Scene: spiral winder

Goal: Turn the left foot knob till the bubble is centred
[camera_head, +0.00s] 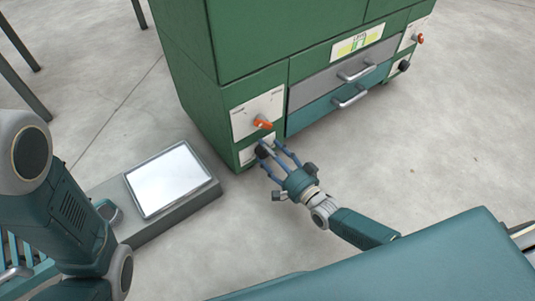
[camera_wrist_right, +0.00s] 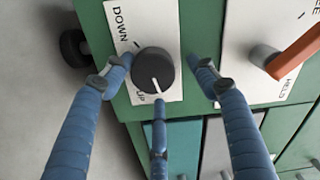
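The left foot knob (camera_head: 262,152) is black and round, low on the green cabinet's front left corner. In the wrist view the knob (camera_wrist_right: 153,70) sits on a white plate marked DOWN and UP, its white pointer line directed down the picture toward UP. My right gripper (camera_head: 272,157) is at the knob; its blue fingers (camera_wrist_right: 160,75) are spread around it, with gaps visible at both sides. The level window (camera_head: 357,42) is a white plate with a yellow-green vial on the cabinet's upper front; the bubble's position is too small to tell. My left gripper is out of view.
An orange lever (camera_head: 263,124) on a white plate is just above the knob; it shows close by in the wrist view (camera_wrist_right: 296,48). Two drawers (camera_head: 340,80) have grey handles. Another black knob (camera_head: 403,66) is at the right. A grey platform (camera_head: 180,208) stands left.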

